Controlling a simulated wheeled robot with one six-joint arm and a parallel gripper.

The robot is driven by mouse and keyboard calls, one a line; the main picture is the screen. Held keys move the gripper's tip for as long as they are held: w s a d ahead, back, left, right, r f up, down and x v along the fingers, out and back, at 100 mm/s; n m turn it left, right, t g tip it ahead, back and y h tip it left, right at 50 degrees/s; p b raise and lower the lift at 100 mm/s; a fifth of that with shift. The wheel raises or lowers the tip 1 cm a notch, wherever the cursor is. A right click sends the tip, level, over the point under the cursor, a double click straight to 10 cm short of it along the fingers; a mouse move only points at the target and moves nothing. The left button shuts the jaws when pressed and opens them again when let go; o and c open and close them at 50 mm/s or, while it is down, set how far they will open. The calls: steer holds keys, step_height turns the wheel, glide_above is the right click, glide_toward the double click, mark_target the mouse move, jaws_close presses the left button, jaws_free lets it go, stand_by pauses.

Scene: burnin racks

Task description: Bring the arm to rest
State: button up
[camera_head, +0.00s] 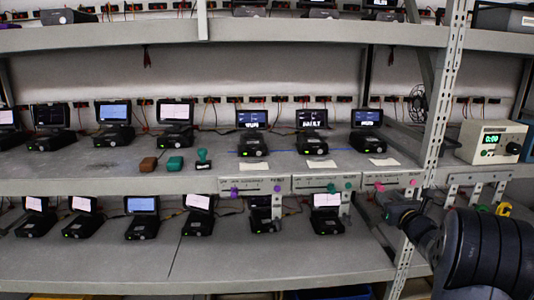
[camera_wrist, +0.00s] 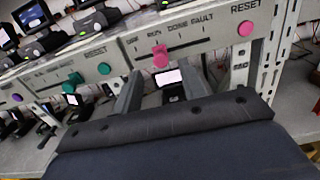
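My arm (camera_head: 480,255) reaches in from the lower right of the head view, dark and bent, in front of the rack's upright. My gripper shows in the wrist view (camera_wrist: 160,88) with its two grey fingers apart and nothing held between them. It is just in front of a grey control panel (camera_wrist: 205,38) with a pink slider knob, a pink button and the word RESET. A small lit screen (camera_wrist: 168,76) shows between the fingers, farther back. In the head view the fingers are hard to make out near the panel's right end.
A perforated rack upright (camera_head: 440,110) stands close beside the arm. Several black devices with screens line the upper shelf (camera_head: 90,165) and lower shelf (camera_head: 110,265). Brown and teal blocks and a teal stamp (camera_head: 203,158) lie on the upper shelf. A beige meter (camera_head: 490,141) sits at right.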

mark_target(382, 189)
steer(key=w+p, duration=0.1)
steer(key=w, duration=0.3)
steer(key=shift+w+a, duration=0.15)
steer(key=shift+w, duration=0.2)
steer(key=shift+s+a, duration=0.1)
steer(key=shift+a, duration=0.05)
